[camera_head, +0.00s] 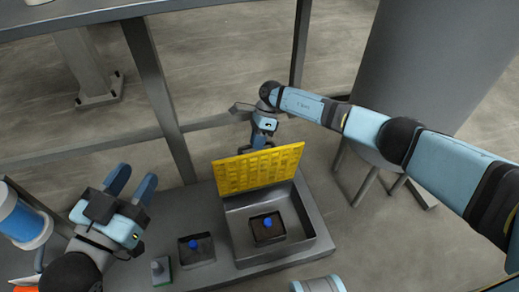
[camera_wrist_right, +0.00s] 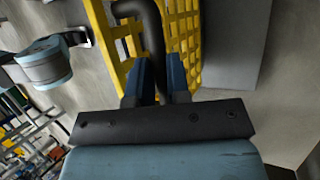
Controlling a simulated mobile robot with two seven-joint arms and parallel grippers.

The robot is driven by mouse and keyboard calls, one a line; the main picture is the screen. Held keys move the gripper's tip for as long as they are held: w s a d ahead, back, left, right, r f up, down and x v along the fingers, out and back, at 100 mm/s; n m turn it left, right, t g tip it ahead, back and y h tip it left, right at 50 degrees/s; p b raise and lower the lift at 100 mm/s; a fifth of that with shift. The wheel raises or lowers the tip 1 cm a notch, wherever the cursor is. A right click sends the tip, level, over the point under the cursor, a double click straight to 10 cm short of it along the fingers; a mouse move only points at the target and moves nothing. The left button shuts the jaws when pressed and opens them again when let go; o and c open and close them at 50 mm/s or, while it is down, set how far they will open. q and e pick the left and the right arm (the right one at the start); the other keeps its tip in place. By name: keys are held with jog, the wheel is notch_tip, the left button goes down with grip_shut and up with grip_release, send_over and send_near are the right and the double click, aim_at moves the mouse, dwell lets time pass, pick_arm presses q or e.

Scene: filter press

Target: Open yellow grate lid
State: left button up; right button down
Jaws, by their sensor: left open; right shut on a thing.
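The yellow grate lid (camera_head: 258,169) stands raised, nearly upright, along the back of an open grey box (camera_head: 238,222). My right gripper (camera_head: 256,147) is behind the lid's upper edge, its fingertips partly hidden by the lid. In the right wrist view the right gripper (camera_wrist_right: 160,88) is shut on a dark curved handle (camera_wrist_right: 152,28) beside the yellow lid (camera_wrist_right: 186,42). My left gripper (camera_head: 132,184) is open and empty at the left, apart from the lid.
Inside the box lies a dark square part with a blue knob (camera_head: 267,222). A smaller recess with a blue knob (camera_head: 193,244) and a grey knob on a green-edged base (camera_head: 160,269) are to its left. Grey frame posts (camera_head: 160,95) stand behind. A large grey cylinder (camera_head: 430,60) stands at right.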

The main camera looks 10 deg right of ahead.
pick_arm(q)
jog(key=shift+w+a+r+m, duration=0.15)
jog(key=shift+r+m, duration=0.05)
jog(key=shift+m, duration=0.2)
pick_arm(e)
jog(key=shift+w+f+g, duration=0.3)
jog(key=shift+w+f, duration=0.05)
jog(key=shift+f, duration=0.2)
jog(key=c, duration=1.4)
grip_release()
jog(key=o, duration=0.3)
jog(key=shift+f, duration=0.15)
pick_arm(q)
jog(key=shift+s+d+f+n+g+p, duration=0.15)
jog(key=shift+s+d+n+g+p, duration=0.1)
jog(key=shift+n+p, duration=0.35)
jog(key=shift+s+d+f+n+g+p, duration=0.15)
jog(key=shift+d+n+p, duration=0.05)
jog(key=shift+n+p, duration=0.35)
pick_arm(e)
jog(key=v, duration=1.2)
jog(key=shift+w+r, duration=0.2)
jog(key=shift+r, duration=0.05)
pick_arm(q)
jog(key=shift+f, duration=0.1)
